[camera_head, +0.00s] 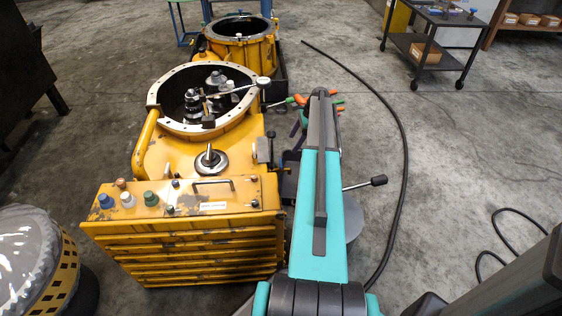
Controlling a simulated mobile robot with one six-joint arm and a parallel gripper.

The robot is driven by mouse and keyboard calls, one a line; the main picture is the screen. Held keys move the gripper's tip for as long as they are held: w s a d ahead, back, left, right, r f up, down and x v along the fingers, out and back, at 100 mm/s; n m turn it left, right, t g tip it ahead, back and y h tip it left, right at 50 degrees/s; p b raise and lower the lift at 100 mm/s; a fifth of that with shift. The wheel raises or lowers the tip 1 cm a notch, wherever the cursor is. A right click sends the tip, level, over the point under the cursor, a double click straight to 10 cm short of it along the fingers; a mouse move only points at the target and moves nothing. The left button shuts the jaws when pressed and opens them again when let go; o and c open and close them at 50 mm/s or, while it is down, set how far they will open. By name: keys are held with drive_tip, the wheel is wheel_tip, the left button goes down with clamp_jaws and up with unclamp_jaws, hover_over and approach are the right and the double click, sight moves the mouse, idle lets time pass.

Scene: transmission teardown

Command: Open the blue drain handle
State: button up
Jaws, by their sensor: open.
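A blue knob (106,201) stands on the front left of the top of the yellow machine (190,235). I cannot tell whether this knob is the blue drain handle; no other blue handle shows clearly. My teal arm (319,215) reaches away from the bottom of the view along the machine's right side. My gripper does not show, and the arm hides part of the machine's right side. Green and orange handle-like parts (291,100) show beside the far end of my arm; what they belong to is unclear.
A black hose (404,150) curves over the floor. A second yellow housing (240,45) stands behind. A wheeled cart (430,45) is at the back right. A plastic-covered drum (35,260) is at lower left.

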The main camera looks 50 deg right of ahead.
sight(281, 163)
drive_tip(key=shift+w+a, duration=0.1)
drive_tip(key=b+x, duration=0.4)
drive_tip(key=x, duration=1)
drive_tip(key=c, duration=0.9)
drive_tip(key=shift+d, duration=0.2)
drive_tip(key=shift+c, duration=0.7)
drive_tip(key=shift+a, duration=0.15)
drive_tip(key=shift+r, duration=0.1)
